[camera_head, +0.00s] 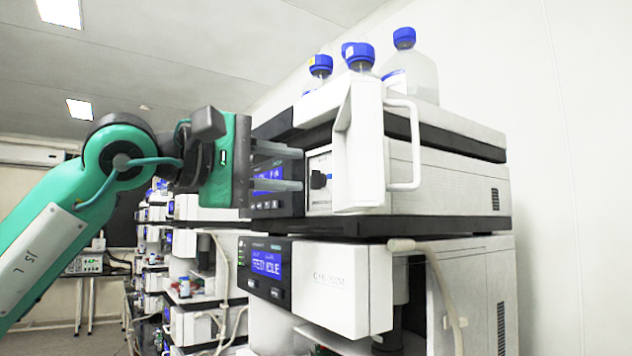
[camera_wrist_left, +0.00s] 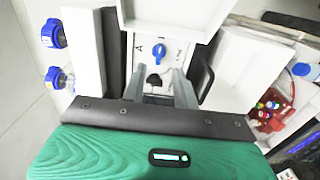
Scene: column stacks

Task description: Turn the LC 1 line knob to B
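The line knob (camera_head: 318,181) looks dark and sits on a small white panel (camera_head: 320,165) at the front of the upper instrument. In the left wrist view the knob (camera_wrist_left: 160,51) looks blue, with a letter A to its left and a small, unclear mark to its right. I cannot tell exactly where it points. My left gripper (camera_head: 302,169) is open, its two grey fingers one above the other, just left of the knob. In the left wrist view the open fingers (camera_wrist_left: 159,70) stop just short of the knob, with nothing held. My right gripper is out of view.
A white open door with a handle (camera_head: 403,145) stands out right of the knob. Blue-capped bottles (camera_head: 412,70) stand on top. A lower instrument with a lit blue display (camera_head: 266,264) is beneath. More equipment (camera_head: 180,290) is at the left, behind my arm.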

